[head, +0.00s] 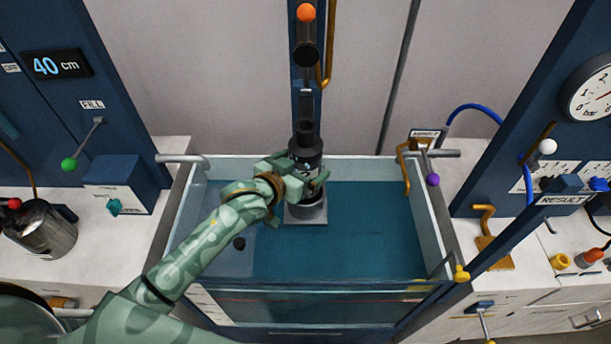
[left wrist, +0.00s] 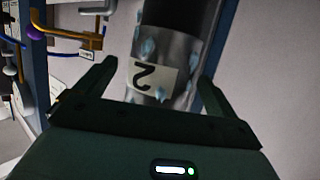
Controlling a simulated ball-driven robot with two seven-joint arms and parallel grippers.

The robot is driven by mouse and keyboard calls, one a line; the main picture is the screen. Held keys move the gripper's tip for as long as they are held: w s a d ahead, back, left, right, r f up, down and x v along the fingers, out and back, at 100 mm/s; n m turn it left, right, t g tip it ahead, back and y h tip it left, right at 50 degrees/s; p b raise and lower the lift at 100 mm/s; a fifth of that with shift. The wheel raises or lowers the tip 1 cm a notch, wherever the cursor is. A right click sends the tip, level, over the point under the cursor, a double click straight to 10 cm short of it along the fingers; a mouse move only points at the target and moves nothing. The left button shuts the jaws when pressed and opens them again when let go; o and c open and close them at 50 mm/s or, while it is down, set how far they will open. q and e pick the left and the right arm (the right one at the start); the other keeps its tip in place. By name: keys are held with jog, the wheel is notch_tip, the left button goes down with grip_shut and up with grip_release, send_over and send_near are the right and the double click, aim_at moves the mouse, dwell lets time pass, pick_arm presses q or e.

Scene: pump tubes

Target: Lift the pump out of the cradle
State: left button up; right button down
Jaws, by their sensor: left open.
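The pump (head: 306,150) is a dark upright cylinder over the tank in the head view, with a grey square base (head: 307,213) below it at the water. In the left wrist view the pump (left wrist: 170,60) shows a metal body with a pale label marked 2. My left gripper (head: 305,185) is at the pump's side in the head view. Its open fingers (left wrist: 150,85) stand on either side of the pump in the left wrist view, with gaps showing. The cradle cannot be told apart clearly from the grey base. My right gripper is not in view.
The water tank (head: 440,230) has glass walls. A dark blue post (head: 306,75) with an orange ball (head: 306,12) stands behind the pump. A purple-knobbed lever (head: 432,180) and brass pipe are at the right rim. A metal canister (head: 42,230) stands at left.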

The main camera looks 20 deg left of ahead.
pick_arm(q)
jog(key=shift+x, duration=1.2)
jog(key=shift+s+a, duration=0.1)
jog(key=shift+s, duration=0.05)
jog(key=shift+c, duration=0.8)
jog(key=c, duration=1.5)
jog(key=shift+w+r, duration=0.25)
grip_shut()
jog(key=shift+r, duration=0.1)
